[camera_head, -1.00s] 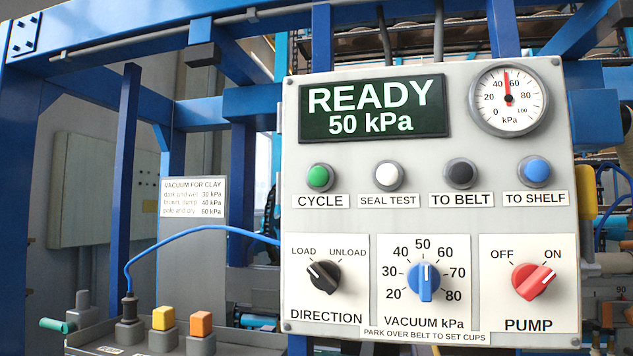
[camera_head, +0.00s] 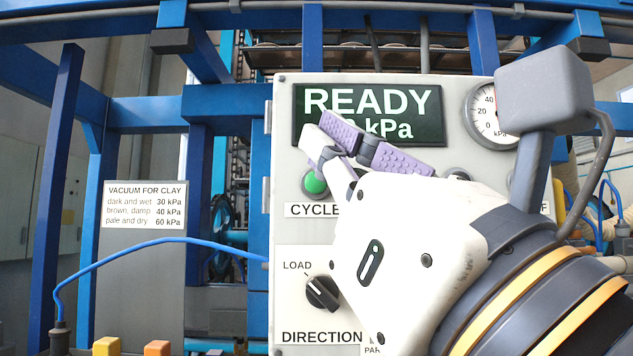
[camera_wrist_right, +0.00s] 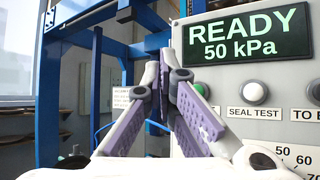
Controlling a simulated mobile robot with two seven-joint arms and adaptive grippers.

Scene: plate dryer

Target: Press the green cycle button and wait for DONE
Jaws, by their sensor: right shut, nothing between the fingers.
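The green CYCLE button (camera_head: 315,183) sits on the grey control panel (camera_head: 285,225) below the display (camera_head: 430,105). The display reads READY; in the right wrist view (camera_wrist_right: 250,37) it also reads 50 kPa in full. My right gripper (camera_head: 322,132) is shut and empty. In the head view its purple-padded fingers overlap the display's lower left, just above the green button. Contact with the panel cannot be told. My left gripper is not in view.
My right arm covers much of the panel's right side, including the vacuum and pump knobs. The DIRECTION knob (camera_head: 322,293) points toward LOAD. A pressure gauge (camera_head: 490,115) is partly hidden. A vacuum-for-clay sign (camera_head: 145,204) and blue frame posts (camera_head: 57,200) stand left.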

